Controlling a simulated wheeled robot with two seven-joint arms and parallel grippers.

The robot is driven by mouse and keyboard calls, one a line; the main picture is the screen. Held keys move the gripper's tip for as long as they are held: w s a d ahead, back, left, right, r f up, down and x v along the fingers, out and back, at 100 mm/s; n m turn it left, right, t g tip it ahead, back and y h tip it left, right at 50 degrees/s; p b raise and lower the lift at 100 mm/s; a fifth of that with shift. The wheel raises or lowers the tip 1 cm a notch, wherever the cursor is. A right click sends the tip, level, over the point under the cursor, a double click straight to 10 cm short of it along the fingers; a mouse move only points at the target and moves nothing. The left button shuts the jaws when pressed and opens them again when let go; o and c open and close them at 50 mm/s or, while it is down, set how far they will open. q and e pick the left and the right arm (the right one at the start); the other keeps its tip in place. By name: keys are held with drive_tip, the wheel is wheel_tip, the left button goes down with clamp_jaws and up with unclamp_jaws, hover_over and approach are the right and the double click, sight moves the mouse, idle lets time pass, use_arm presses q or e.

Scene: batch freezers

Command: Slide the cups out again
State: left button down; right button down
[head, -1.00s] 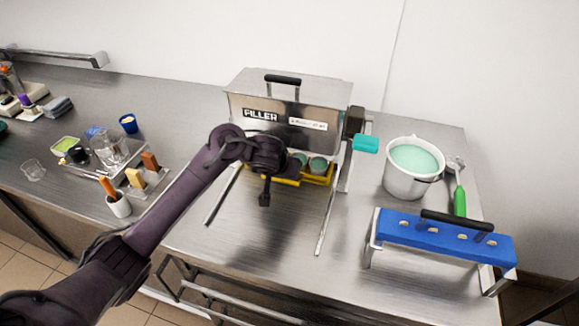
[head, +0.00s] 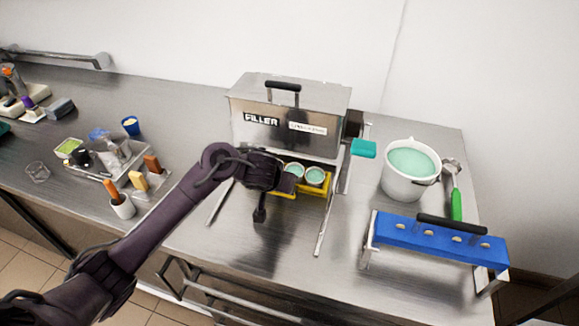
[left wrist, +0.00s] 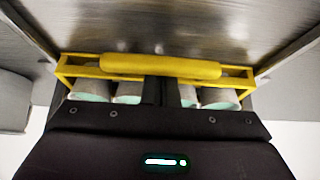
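The yellow cup carrier (head: 318,190) sits between two metal rails at the front of the filler (head: 288,120), partly out of its lower opening. Two cups (head: 316,175) with mint-green contents show in the carrier to the right of my gripper; others are hidden behind my arm. In the left wrist view, several cups (left wrist: 218,98) stand on both sides of my fingers. My left gripper (head: 268,185) is at the carrier, its fingers close together against the yellow handle bar (left wrist: 160,66). The fingertips are partly hidden by the bar. My right gripper is not in view.
A white bucket (head: 398,188) of mint-green mix stands right of the filler. A blue rack (head: 438,236) with a black handle stands at the front right, with a green-handled tool (head: 456,205) behind it. The steel table is clear between the rails in front of the carrier.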

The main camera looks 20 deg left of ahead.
use_arm(q)
drive_tip(key=shift+s+p, duration=0.95)
drive_tip(key=shift+s, duration=1.25)
drive_tip(key=shift+s+a+p, duration=0.1)
drive_tip(key=shift+s+p, duration=0.25)
drive_tip(key=shift+s, duration=0.9)
drive_tip(key=shift+s+a+p, duration=0.1)
drive_tip(key=shift+s+p, duration=0.3)
drive_tip(key=shift+s, duration=2.4)
drive_tip(key=shift+w, duration=0.2)
drive_tip(key=shift+s+r+p, duration=0.2)
drive_tip(key=shift+r+p, duration=0.3)
drive_tip(key=shift+p, duration=0.25)
drive_tip(key=shift+p+v, duration=1.95)
drive_tip(key=shift+v, duration=0.5)
